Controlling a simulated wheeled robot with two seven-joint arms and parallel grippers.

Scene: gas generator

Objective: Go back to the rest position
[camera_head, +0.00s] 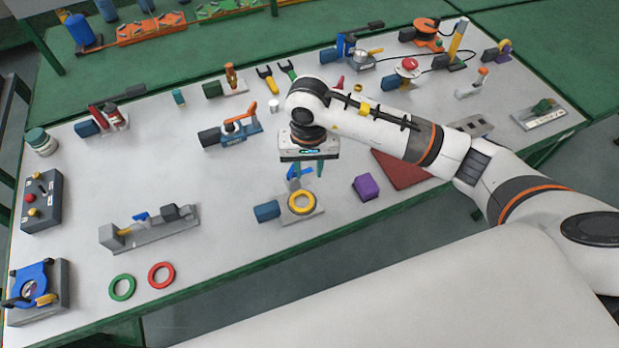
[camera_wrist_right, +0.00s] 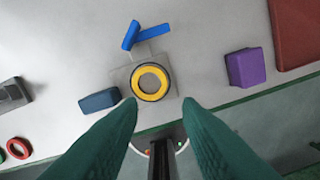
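My right gripper (camera_head: 307,170) hangs over the front middle of the table (camera_head: 330,222), with its green fingers pointing down. In the right wrist view its two fingertips (camera_wrist_right: 159,104) are apart with nothing between them. Below it is a grey fixture with a yellow ring (camera_head: 301,202), also in the right wrist view (camera_wrist_right: 150,81). A blue lever (camera_wrist_right: 131,36) lies behind the ring, and a dark blue block (camera_head: 266,211) is at its left. The gripper appears above the fixture, not touching it. My left gripper is not in view.
A purple block (camera_head: 366,187) and a dark red plate (camera_head: 402,170) lie right of the fixture. A grey clamp fixture (camera_head: 150,228), a green ring (camera_head: 122,287) and a red ring (camera_head: 161,275) are to the left. Several valves and tools stand along the back.

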